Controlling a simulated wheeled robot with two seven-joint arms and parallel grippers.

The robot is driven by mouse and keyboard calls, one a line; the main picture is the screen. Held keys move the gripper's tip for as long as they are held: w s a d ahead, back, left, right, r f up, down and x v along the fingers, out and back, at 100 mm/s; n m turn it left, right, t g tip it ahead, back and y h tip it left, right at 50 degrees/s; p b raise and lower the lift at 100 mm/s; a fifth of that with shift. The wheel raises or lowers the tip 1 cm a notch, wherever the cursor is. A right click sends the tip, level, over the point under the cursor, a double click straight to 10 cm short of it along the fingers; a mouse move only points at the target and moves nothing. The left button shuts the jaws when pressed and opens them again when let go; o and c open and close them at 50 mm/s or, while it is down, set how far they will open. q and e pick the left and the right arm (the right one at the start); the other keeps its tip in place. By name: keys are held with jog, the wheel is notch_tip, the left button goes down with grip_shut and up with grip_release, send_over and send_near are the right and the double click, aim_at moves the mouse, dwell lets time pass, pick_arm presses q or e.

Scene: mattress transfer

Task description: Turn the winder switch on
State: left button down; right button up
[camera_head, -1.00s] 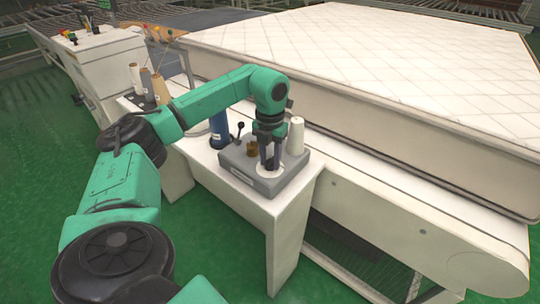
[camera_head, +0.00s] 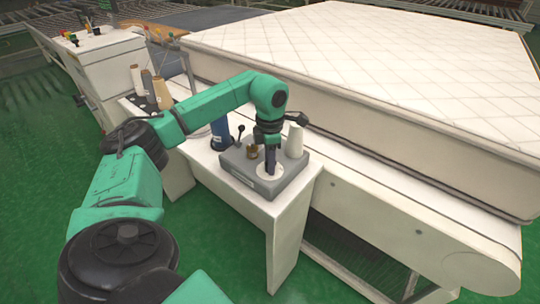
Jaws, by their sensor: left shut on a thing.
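The winder is a grey box (camera_head: 240,167) on the white side table. A round white disc (camera_head: 264,175) is on its top, and a small black-knobbed lever (camera_head: 239,134) stands at its back left. My left gripper (camera_head: 270,169) points straight down over the white disc. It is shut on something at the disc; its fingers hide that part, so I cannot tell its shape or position. My right gripper is not in view.
A white cone (camera_head: 295,140) and a small brown spool (camera_head: 252,151) stand close to my left gripper. A blue bottle-like thing (camera_head: 219,133) is behind the winder. Several thread cones stand further left. A large quilted mattress (camera_head: 370,60) lies behind on the white conveyor (camera_head: 390,199).

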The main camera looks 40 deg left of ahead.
pick_arm(q)
jog(key=shift+m, duration=0.5)
jog(key=c, duration=0.5)
grip_release()
jog(key=shift+r, duration=0.55)
notch_tip(320, 180, up, 9)
jog(key=shift+f, duration=0.1)
notch_tip(320, 180, up, 5)
jog(key=shift+f+p, duration=0.1)
jog(key=shift+p, duration=0.9)
